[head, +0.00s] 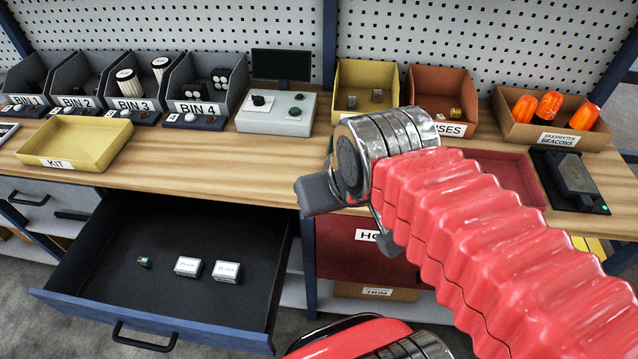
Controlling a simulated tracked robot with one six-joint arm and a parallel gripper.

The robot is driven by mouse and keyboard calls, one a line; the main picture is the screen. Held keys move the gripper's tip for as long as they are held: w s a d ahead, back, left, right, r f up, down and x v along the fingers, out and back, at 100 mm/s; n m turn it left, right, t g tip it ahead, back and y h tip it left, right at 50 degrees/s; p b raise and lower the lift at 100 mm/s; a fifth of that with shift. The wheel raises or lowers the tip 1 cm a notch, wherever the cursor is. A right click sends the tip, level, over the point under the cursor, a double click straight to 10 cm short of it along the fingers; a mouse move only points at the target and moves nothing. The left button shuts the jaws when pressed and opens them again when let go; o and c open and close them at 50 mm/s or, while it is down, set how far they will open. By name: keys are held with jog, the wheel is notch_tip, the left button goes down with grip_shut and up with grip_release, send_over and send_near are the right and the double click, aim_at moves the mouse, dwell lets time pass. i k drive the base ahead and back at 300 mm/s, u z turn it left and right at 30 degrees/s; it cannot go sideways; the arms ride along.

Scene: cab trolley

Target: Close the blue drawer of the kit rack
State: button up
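The blue-fronted drawer (190,332) under the left part of the bench is pulled far out. Its black handle (145,338) sits on the front panel. Inside lie two small white boxes (226,271) and a small green part (144,262). My gripper (318,196) is at the end of my red-sleeved arm, above the bench's front edge and to the right of the drawer. It appears apart from the drawer. Its fingers are mostly hidden by the wrist, so I cannot tell whether it is open or shut.
On the wooden bench (190,160) stand a yellow KIT tray (75,143), grey bins (207,91), a grey control box (277,113) and a box of orange beacons (553,119). A red HOLD compartment (350,256) is right of the drawer. Dark floor shows before the drawer.

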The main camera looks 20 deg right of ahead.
aim_at(100, 278)
jog(key=u, duration=1.15)
jog(key=k, duration=0.85)
jog(key=u, duration=0.45)
jog(key=i, duration=0.7)
jog(key=z, duration=0.05)
